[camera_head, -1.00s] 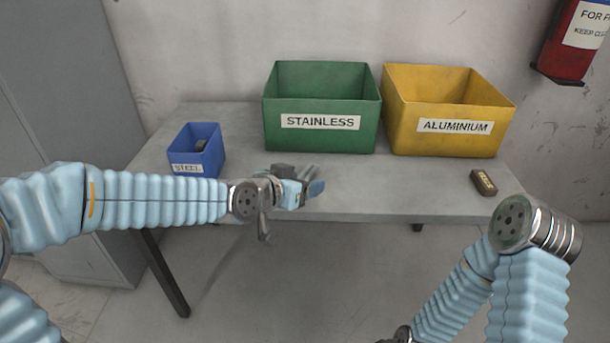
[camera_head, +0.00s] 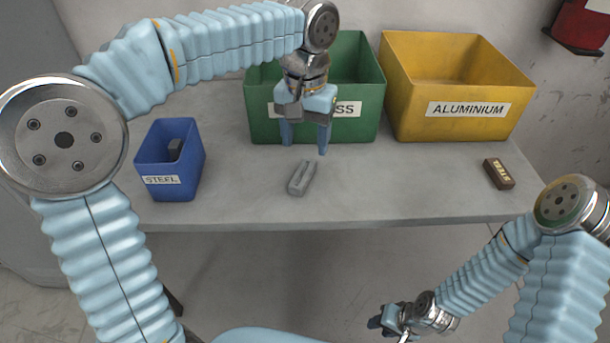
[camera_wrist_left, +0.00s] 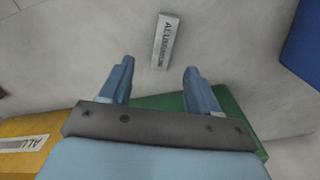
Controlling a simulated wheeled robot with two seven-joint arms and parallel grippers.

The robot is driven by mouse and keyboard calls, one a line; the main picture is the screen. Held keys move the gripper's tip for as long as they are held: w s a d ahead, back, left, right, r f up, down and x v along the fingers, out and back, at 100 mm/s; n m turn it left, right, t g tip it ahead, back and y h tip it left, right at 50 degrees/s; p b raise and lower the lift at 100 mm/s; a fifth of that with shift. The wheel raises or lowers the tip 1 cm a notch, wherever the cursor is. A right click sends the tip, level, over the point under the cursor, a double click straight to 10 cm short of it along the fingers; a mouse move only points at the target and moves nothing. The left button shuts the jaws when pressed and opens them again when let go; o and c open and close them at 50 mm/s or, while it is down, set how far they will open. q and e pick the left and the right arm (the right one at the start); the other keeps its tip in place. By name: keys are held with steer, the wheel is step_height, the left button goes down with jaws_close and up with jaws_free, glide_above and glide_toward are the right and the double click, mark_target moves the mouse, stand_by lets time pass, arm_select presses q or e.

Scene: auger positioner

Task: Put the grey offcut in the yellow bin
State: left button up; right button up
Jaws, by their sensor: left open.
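The grey offcut (camera_head: 302,179) lies on the table in front of the green bin. In the left wrist view the grey offcut (camera_wrist_left: 165,42) carries a label that appears to read ALUMINIUM. The yellow bin (camera_head: 450,112), labelled ALUMINIUM, stands at the back right; its corner (camera_wrist_left: 15,135) shows in the left wrist view. My left gripper (camera_head: 305,147) points down above the table, just behind the offcut, open and empty. Its two fingers (camera_wrist_left: 159,68) are spread, with the offcut beyond the tips. My right gripper (camera_head: 385,323) is low, in front of the table; its jaw opening is unclear.
The green STAINLESS bin (camera_head: 262,122) stands behind my left gripper, left of the yellow bin. A blue STEEL bin (camera_head: 170,172) at left holds a dark piece. A brown labelled block (camera_head: 498,173) lies at right. The table (camera_head: 400,190) is clear between offcut and block.

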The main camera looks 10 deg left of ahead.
mark_target(302, 173)
arm_select(q)
step_height(302, 173, down, 4)
steer(key=shift+r, duration=0.25)
steer(key=f, duration=0.3)
steer(key=f+b, duration=0.1)
steer(key=f, duration=0.1)
steer(key=shift+a+f, duration=0.1)
steer(key=shift+a, duration=0.2)
steer(key=shift+c, duration=0.4)
jaws_close()
